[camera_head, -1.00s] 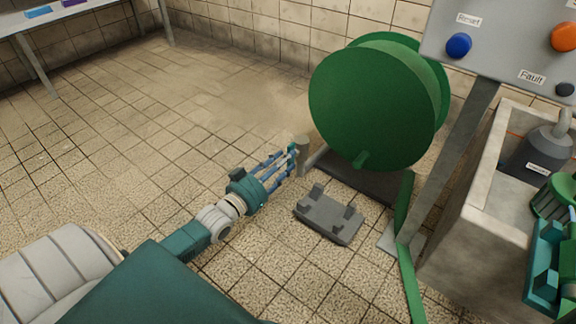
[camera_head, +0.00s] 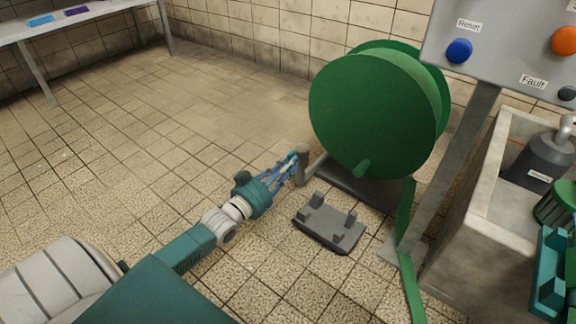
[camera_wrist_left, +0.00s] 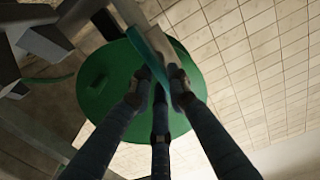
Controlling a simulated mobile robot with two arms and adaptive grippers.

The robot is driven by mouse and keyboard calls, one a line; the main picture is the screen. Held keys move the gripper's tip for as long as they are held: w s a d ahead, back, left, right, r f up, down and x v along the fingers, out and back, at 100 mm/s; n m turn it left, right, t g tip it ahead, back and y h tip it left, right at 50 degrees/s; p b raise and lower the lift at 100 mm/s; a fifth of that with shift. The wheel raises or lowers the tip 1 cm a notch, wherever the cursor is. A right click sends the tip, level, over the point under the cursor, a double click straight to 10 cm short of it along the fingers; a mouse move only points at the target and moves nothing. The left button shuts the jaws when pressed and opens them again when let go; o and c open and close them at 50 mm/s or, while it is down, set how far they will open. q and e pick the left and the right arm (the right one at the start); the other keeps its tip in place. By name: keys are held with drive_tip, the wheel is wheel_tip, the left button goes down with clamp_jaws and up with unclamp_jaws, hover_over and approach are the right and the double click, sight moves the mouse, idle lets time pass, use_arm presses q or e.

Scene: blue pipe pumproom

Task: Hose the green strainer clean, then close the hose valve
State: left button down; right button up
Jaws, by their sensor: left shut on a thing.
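The green strainer (camera_head: 556,203) shows partly at the right edge of the head view, at the grey basin, cut off by the frame. Teal parts of my right arm (camera_head: 550,275) are in front of it; I cannot make out that gripper's fingers. My left gripper (camera_head: 288,165) is beside the short brown post (camera_head: 302,165) at the hose reel (camera_head: 365,115). Its blue fingers are shut on a thin teal lever, likely the hose valve's. In the left wrist view the lever (camera_wrist_left: 150,60) passes between the fingertips, with the green reel disc behind.
A dark grey floor cradle (camera_head: 328,222) lies below the reel, and a green hose strip (camera_head: 408,275) runs down the floor. The grey basin (camera_head: 465,225) holds a dark labelled object (camera_head: 540,160). A button panel (camera_head: 510,45) stands above. Left floor is clear.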

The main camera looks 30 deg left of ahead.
use_arm(q)
drive_tip(key=m+p, duration=0.2)
drive_tip(key=p, duration=0.1)
drive_tip(key=m+p, duration=0.1)
drive_tip(key=shift+d+r+m+p, duration=0.1)
drive_tip(key=shift+d+m+p, duration=0.15)
drive_tip(key=shift+m+p, duration=0.15)
drive_tip(key=shift+d+m+p, duration=0.15)
drive_tip(key=shift+m+p, duration=0.5)
drive_tip(key=shift+m, duration=0.25)
drive_tip(key=m, duration=0.1)
drive_tip(key=m+p, duration=0.1)
drive_tip(key=shift+d+f+m, duration=0.1)
drive_tip(key=shift+f+m, duration=0.25)
drive_tip(key=shift+m, duration=0.05)
drive_tip(key=shift+f+m+p, duration=0.15)
drive_tip(key=shift+m+p, duration=0.4)
drive_tip(key=shift+m, duration=0.35)
drive_tip(key=m, duration=0.2)
drive_tip(key=shift+d+f+m, duration=0.15)
drive_tip(key=shift+f+m, duration=0.1)
drive_tip(key=shift+m, duration=0.05)
drive_tip(key=m, duration=0.5)
drive_tip(key=shift+f, duration=0.4)
drive_tip(key=shift+m, duration=0.3)
drive_tip(key=c, duration=1.7)
unclamp_jaws()
